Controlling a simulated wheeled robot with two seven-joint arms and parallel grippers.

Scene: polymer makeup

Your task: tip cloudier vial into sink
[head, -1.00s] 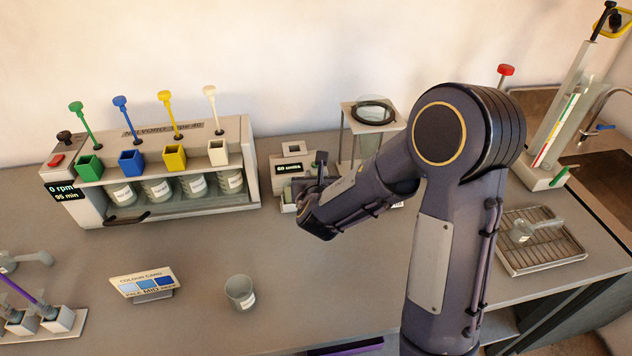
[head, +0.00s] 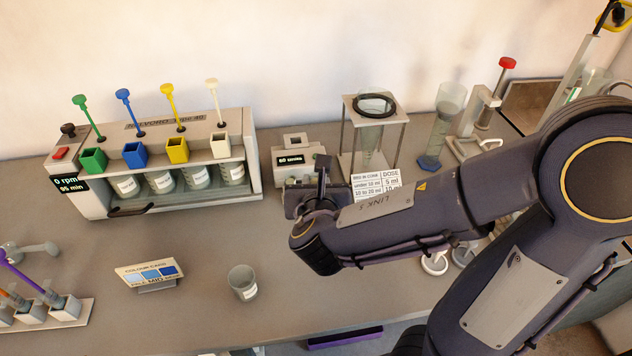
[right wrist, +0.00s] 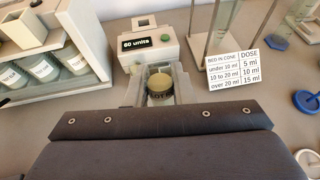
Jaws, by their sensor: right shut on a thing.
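My right gripper (head: 310,200) reaches in from the right, just in front of the white meter (head: 296,160) with the "units" display. In the right wrist view the jaws (right wrist: 158,92) are shut on a small round vial (right wrist: 160,82) with a pale yellowish top and a dark lettered band. It is close in front of the meter (right wrist: 150,48). In the head view the vial is hidden by the gripper. I cannot judge its cloudiness. The sink is hidden behind my right arm. My left gripper is not in view.
The dose card (head: 375,188) and the cone stand (head: 400,120) stand close behind my right forearm. A blue-footed cylinder (head: 440,130) is right of them. The row of beakers in the jar tester (head: 160,165) is at left. An empty-looking beaker (head: 243,282) stands on clear bench in front.

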